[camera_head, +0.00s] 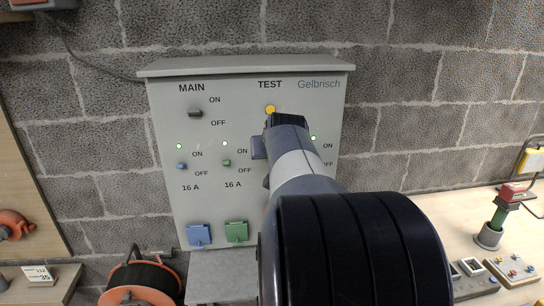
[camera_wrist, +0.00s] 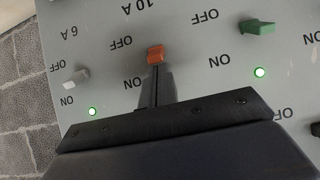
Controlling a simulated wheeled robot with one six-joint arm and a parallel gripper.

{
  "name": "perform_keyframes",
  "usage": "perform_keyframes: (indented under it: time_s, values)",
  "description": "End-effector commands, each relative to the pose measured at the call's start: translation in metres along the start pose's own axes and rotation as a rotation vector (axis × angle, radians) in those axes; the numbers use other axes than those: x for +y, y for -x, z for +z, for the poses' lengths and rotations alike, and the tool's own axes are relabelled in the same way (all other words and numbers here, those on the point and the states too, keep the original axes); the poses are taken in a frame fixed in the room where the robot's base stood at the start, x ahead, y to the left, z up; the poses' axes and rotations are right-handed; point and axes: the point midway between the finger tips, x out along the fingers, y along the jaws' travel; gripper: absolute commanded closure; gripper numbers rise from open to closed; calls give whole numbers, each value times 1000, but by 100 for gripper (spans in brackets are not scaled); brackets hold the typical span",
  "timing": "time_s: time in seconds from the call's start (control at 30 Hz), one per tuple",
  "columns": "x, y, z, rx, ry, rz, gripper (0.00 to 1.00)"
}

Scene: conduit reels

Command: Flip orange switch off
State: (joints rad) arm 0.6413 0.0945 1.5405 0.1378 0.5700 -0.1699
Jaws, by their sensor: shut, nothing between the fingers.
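The orange switch (camera_wrist: 155,53) is on a grey panel, between its OFF and ON labels, beneath an upside-down "10 A" in the wrist view. My gripper (camera_wrist: 156,72) is shut and empty, its fingertips right by the switch's ON side; I cannot tell whether they touch it. My fingers hide any lamp of this switch. In the head view my gripper and arm cover the panel's right part, and the orange switch is hidden.
A green switch (camera_wrist: 258,27) and a white switch (camera_wrist: 76,77) flank it, each with a lit green lamp. The panel (camera_head: 160,110) also has a dark main switch (camera_head: 195,113), a blue switch (camera_head: 181,166) and a yellow round button (camera_head: 270,109). A cable reel (camera_head: 140,278) stands below.

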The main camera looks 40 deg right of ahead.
Motion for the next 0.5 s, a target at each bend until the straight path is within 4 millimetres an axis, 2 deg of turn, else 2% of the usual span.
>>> perform_keyframes:
  time_s: [0.5]
  values:
    - [0, -1, 7, 74, 0, 1, 100]
